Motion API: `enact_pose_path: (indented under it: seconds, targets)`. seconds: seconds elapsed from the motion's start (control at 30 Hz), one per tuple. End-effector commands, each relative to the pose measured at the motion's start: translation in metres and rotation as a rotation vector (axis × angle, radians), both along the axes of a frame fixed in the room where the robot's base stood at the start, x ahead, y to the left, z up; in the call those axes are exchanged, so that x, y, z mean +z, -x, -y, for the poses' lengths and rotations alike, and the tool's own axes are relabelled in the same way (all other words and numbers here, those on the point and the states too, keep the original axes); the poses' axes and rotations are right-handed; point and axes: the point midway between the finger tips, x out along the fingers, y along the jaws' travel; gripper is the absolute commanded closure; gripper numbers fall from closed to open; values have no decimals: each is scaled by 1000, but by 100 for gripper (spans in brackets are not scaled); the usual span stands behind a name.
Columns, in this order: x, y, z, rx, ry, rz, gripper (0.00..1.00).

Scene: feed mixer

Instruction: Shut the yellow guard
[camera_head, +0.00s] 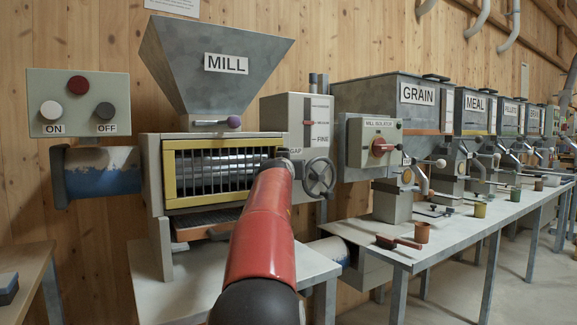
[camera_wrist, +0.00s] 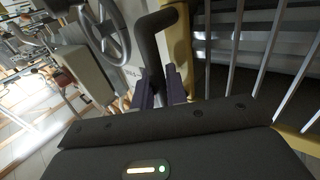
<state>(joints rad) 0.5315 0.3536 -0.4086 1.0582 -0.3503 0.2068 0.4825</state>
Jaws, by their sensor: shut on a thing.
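The yellow guard (camera_head: 170,178) is a yellow frame with pale upright bars, across the front of the mill below the grey hopper. In the head view it looks about flat to the mill's front; I cannot tell if a small gap is left. In the wrist view its yellow edge (camera_wrist: 180,50) runs beside a dark bent handle (camera_wrist: 153,45). My gripper (camera_wrist: 166,92) is shut on this handle, with a finger on each side of it. In the head view my red arm hides my gripper and the guard's lower right part.
A handwheel (camera_head: 319,177) and the gap-scale box (camera_head: 298,118) stand close right of the guard. An ON/OFF panel (camera_head: 78,102) is at left. A brush (camera_head: 398,242) and cup (camera_head: 422,232) lie on the right table.

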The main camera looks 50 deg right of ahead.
Motion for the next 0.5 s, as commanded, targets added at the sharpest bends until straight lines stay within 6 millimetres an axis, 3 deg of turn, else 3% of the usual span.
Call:
enact_pose_path:
  seconds: [0.47, 0.5]
  targets:
    - [-2, -4, -1, 3, -3, -1, 100]
    - [-2, -4, -1, 3, -3, -1, 82]
